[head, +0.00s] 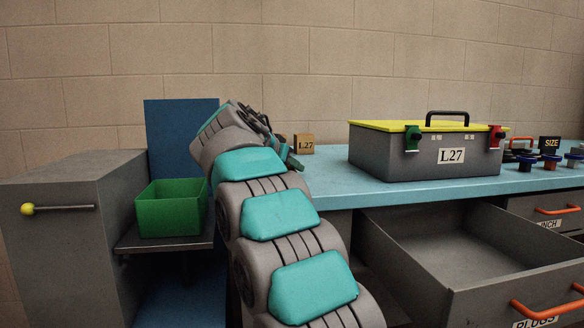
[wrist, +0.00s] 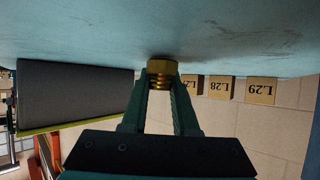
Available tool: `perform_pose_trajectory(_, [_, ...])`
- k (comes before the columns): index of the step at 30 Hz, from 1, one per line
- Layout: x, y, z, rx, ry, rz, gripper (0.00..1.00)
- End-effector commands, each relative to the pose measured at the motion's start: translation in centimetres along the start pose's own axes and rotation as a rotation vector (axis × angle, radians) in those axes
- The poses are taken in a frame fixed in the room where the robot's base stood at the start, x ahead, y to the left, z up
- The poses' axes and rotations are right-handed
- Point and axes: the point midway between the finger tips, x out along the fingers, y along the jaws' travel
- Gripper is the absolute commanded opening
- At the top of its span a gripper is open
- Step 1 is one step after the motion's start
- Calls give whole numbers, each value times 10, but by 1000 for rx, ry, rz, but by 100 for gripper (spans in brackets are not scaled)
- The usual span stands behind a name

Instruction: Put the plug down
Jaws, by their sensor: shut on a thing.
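A brass hex plug (wrist: 161,68) with a threaded part sits between the fingertips of my gripper (wrist: 160,82) in the wrist view, which looks upside down. My gripper is shut on it. The plug's head end is against or very close to the light blue bench top (wrist: 200,30); I cannot tell whether it touches. In the head view my gripper (head: 290,158) is over the bench's left end, largely hidden by my arm, and the plug cannot be made out there.
A grey toolbox labelled L27 (head: 400,158) with a yellow lid stands on the bench (head: 335,182). Wooden blocks, including L28 (wrist: 221,88) and L29 (wrist: 260,90), stand behind. A green bin (head: 170,220) sits on a shelf at left. An open drawer (head: 450,245) juts out below.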

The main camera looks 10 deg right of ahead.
Motion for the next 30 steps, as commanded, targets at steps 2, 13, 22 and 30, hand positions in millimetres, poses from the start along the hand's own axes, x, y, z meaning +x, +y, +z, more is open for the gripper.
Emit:
perform_pose_trajectory(2, [0,0,1,0,0,0,0])
perform_pose_trajectory(13, [2,0,3,1,-1,1,32])
perform_pose_trajectory(22, [2,0,3,0,-1,1,58])
perform_pose_trajectory(30, [-1,0,-1,0,-1,1,58])
